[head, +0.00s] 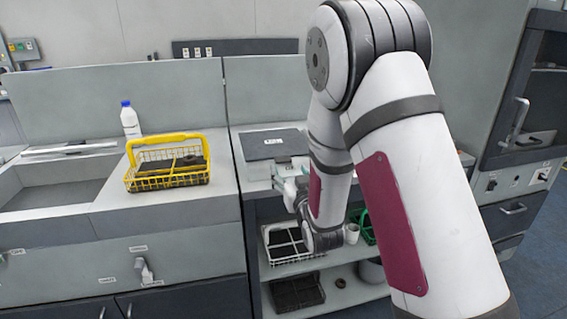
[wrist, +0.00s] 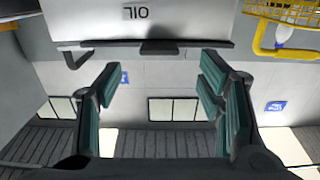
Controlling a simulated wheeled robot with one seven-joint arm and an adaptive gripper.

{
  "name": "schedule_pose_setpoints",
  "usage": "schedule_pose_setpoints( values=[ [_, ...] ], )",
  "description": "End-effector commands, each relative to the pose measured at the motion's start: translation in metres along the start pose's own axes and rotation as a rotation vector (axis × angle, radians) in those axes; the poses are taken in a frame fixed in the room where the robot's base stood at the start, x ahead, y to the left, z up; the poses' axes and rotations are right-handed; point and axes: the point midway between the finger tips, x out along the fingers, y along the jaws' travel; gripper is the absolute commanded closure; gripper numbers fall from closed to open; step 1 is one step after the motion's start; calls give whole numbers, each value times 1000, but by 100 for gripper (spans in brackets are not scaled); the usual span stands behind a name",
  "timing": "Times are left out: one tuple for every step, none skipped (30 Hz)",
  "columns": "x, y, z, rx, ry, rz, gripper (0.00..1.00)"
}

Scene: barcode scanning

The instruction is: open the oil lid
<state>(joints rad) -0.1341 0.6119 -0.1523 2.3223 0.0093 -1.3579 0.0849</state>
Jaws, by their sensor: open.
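The oil lid (head: 262,144) is a dark grey flat panel with a small white label, lying on the worktop at the middle of the head view. In the wrist view a grey panel marked "OIL" (wrist: 185,18) lies at the top, the lettering upside down, with a dark front edge and a small dark tab (wrist: 160,47). The lid looks flat and shut. My gripper (wrist: 160,78) is open, its teal-padded fingers apart with nothing between them. The fingertips point towards the lid's front edge. In the head view my gripper (head: 287,182) is partly hidden by my arm.
A yellow wire basket (head: 135,178) with dark contents stands left of the lid, by a sink (head: 60,190). A white bottle with blue cap (head: 130,122) stands behind it. Shelves below hold a white tray (head: 268,260) and a dark tray (head: 297,292). A cabinet stands right.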

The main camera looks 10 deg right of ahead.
Motion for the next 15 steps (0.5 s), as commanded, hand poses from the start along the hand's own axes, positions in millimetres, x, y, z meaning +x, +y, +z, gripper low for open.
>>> schedule_pose_setpoints(
  values=[
    [11, 0, 0, 0, 2, -1, 38],
    [16, 0, 0, 0, 2, -1, 38],
    [24, 0, 0, 0, 2, -1, 38],
    [29, 0, 0, 0, 1, -1, 38],
    [34, 0, 0, 0, 2, -1, 38],
    [40, 0, 0, 1, 1, -1, 38],
    [45, 0, 0, 1, 1, -1, 38],
    [49, 0, 0, 1, 1, -1, 38],
    [53, 0, 1, 1, 0, 0, 38],
    [56, 0, 1, 1, 0, 0, 38],
    [59, 0, 0, 1, 1, 0, 38],
    [62, 0, 0, 1, 1, 0, 38],
    [64, 0, 0, 1, 0, 0, 38],
    [65, 0, 0, 1, -1, 0, 38],
    [67, 0, 0, 1, -1, 0, 38]
  ],
)
